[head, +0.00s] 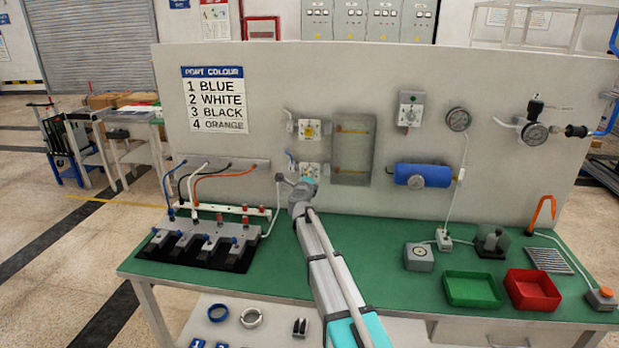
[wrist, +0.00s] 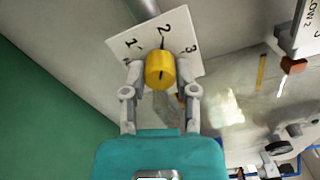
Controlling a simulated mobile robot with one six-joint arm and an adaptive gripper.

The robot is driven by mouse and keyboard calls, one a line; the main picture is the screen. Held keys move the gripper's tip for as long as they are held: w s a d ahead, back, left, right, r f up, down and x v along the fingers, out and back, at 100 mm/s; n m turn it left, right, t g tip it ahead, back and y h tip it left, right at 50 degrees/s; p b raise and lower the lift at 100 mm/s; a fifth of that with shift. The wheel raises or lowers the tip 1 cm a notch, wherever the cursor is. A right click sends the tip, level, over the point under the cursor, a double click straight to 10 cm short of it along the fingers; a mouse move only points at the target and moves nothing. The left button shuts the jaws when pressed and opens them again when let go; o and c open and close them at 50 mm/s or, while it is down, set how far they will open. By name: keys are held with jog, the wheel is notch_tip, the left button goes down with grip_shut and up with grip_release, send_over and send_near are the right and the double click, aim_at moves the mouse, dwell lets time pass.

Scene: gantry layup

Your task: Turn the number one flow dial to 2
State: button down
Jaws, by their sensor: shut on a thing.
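A yellow dial (wrist: 160,72) stands on a white plate (wrist: 187,58) marked 1, 2 and 3. My gripper (wrist: 160,82) is shut on the dial, one finger on each side. A short dark mark on the dial's face and a dark line beyond its rim lie roughly toward the 2. In the head view my gripper (head: 303,183) is at the lower of two dial plates (head: 310,169) on the upright panel, and hides its dial. The upper plate has a yellow dial (head: 309,130). The held dial's own number label is not seen.
A clear flow meter box (head: 354,150) is close right of the dials. A blue tank (head: 422,175) with a gauge is further right. A label ending in "LOW 2" (wrist: 311,14) shows in the wrist view. Hoses and a black fixture (head: 200,244) stand left on the green bench.

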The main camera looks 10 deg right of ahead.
dwell(0.3)
jog(key=shift+c, duration=2)
grip_release()
jog(key=shift+s, duration=0.1)
jog(key=v, duration=1.1)
jog(key=shift+s, duration=0.35)
jog(key=shift+a+r, duration=0.15)
jog(key=shift+a, duration=0.1)
